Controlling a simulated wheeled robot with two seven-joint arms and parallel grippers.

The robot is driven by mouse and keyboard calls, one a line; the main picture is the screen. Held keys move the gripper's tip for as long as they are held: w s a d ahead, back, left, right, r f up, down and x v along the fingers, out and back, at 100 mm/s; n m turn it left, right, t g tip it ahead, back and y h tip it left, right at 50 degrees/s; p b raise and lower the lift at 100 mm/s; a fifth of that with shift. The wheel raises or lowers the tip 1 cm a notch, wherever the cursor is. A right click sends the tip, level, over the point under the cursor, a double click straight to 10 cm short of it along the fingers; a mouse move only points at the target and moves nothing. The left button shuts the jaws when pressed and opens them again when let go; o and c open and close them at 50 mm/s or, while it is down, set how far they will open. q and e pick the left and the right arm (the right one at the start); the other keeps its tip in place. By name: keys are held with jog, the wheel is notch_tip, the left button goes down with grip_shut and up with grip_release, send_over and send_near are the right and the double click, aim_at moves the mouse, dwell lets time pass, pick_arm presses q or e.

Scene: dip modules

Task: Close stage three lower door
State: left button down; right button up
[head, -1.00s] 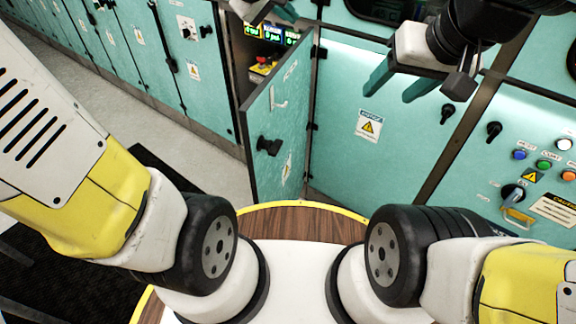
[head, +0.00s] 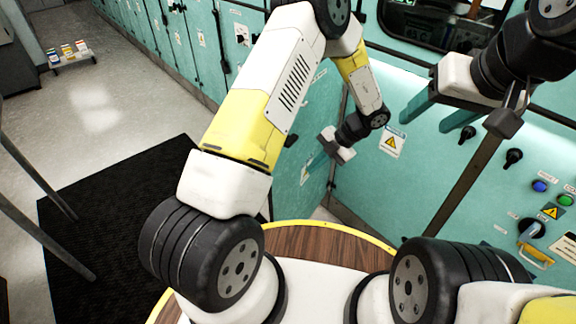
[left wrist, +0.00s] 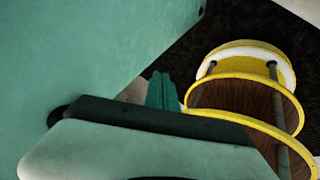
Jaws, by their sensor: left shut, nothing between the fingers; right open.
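The lower door (head: 312,195) is a teal panel standing ajar, swung out from the cabinet front, with hinges on its right side. My left arm covers much of it. My left gripper (head: 312,166) is in front of the door's outer face, shut and empty, its fingers pointing down and left. In the left wrist view its teal fingers (left wrist: 161,91) are together beside a large teal surface (left wrist: 80,60), which looks like the door; contact cannot be told. My right gripper (head: 436,112) is open and empty in front of the cabinets at the upper right.
A fixed teal panel with a warning label (head: 391,142) is right of the door. Black knobs and a control panel with buttons (head: 540,187) stand further right. A black mat (head: 110,215) lies on the floor at left. A low rack with bottles (head: 72,56) stands far left.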

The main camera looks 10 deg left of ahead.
pick_arm(q)
jog(key=s, duration=0.1)
send_near(274, 192)
notch_tip(274, 192, down, 5)
jog(key=a, duration=0.1)
jog(key=shift+s+a+r+g, duration=0.1)
jog(key=shift+a+g, duration=0.05)
jog(key=shift+a, duration=0.25)
jog(key=shift+s+a+r+g, duration=0.1)
jog(key=shift+a+r+g, duration=0.05)
jog(key=shift+a, duration=0.2)
jog(key=shift+w+a, duration=0.1)
jog(key=shift+a, duration=0.05)
